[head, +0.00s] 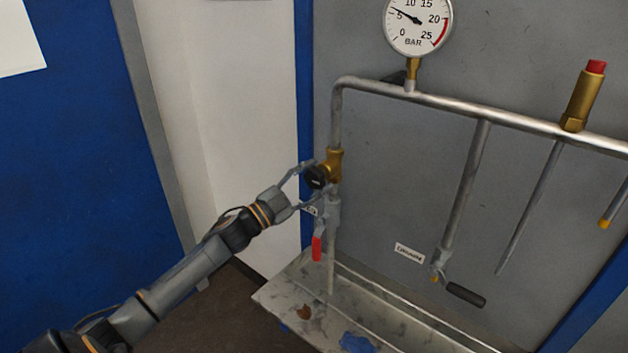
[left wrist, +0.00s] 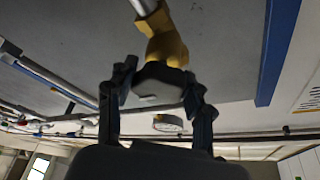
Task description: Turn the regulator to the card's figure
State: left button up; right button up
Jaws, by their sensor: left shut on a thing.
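The regulator is a brass body (head: 334,160) with a black knob (head: 317,178) on the left vertical pipe. My left gripper (head: 312,182) reaches it from the left, with one finger above and one below the knob, shut on it. In the left wrist view the dark knob (left wrist: 158,88) sits between the two fingers, with the brass body (left wrist: 166,47) behind it. The round pressure gauge (head: 418,22) has its needle a little past 5 BAR. A white sheet (head: 18,40) hangs at the upper left; no figure on it is readable. My right gripper is out of view.
A red-handled valve (head: 317,246) sits just below the regulator. A brass fitting with a red cap (head: 582,95) stands on the horizontal pipe (head: 500,118). A black-handled lever (head: 465,293) hangs lower right. A stained metal tray (head: 280,297) runs below.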

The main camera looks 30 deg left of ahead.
pick_arm(q)
jog(key=m+g, duration=0.1)
jog(key=m, duration=0.3)
jog(key=shift+m+g+h, duration=0.4)
dwell(0.4)
jog(key=o, duration=1.2)
jog(key=v, duration=1.2)
jog(key=shift+a, duration=0.1)
